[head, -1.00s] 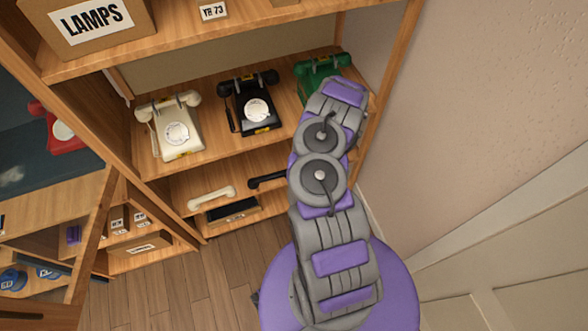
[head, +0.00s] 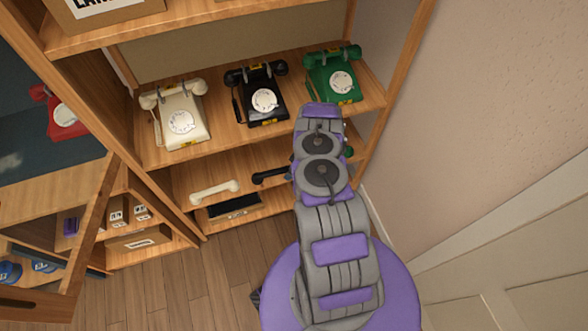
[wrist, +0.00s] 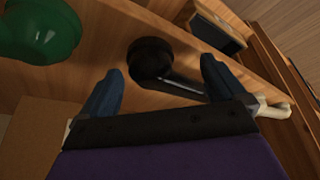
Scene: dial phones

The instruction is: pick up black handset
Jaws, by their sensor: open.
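The loose black handset (head: 271,175) lies on the lower shelf in the head view, its right part hidden behind my arm. In the wrist view the black handset (wrist: 160,68) lies ahead of my gripper (wrist: 163,85), its round end between the lines of the two blue fingers and its handle running right, behind the right finger. My gripper is open with nothing held. The head view hides my gripper behind my arm. A black dial phone (head: 262,100) stands on the shelf above, with a black handset (head: 255,70) on top.
A white handset (head: 215,191) lies left of the loose black one. A green handset (wrist: 40,28) is close to the left finger. White (head: 180,122) and green (head: 338,80) phones stand above. A dark box (head: 234,206) sits lower down.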

